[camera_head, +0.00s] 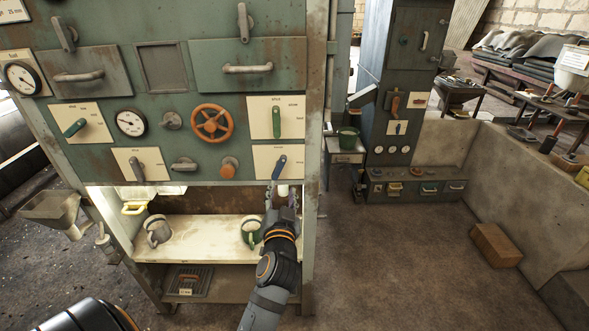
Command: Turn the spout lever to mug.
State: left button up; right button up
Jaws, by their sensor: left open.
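A blue lever (280,167) sits on a cream label plate (291,153) at the lower right of the green panel. It is tilted, with its lower end to the left; its lettering is too small to read, so I cannot confirm it is the spout lever. My left gripper (282,194) is open just below this lever, around or in front of a white spout-like piece (283,190); contact cannot be told. My right gripper is out of view.
The panel (185,101) also carries an orange handwheel (212,122), a green lever (276,122), another lever (137,168), gauges and drawers. The cabinet's right post (314,130) is close beside my gripper. The floor to the right is open, with a brown box (495,245).

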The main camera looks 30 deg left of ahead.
aim_at(279, 169)
pick_arm(q)
jog(key=x, duration=0.9)
jog(key=shift+a, duration=0.55)
jog(key=shift+w+a+p, duration=0.25)
jog(key=shift+w+p, duration=0.05)
jog(key=shift+w, duration=0.1)
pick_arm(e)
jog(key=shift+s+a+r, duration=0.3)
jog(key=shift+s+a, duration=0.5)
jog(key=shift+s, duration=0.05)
pick_arm(q)
jog(key=shift+c, duration=0.3)
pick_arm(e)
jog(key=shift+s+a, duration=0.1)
pick_arm(q)
grip_shut()
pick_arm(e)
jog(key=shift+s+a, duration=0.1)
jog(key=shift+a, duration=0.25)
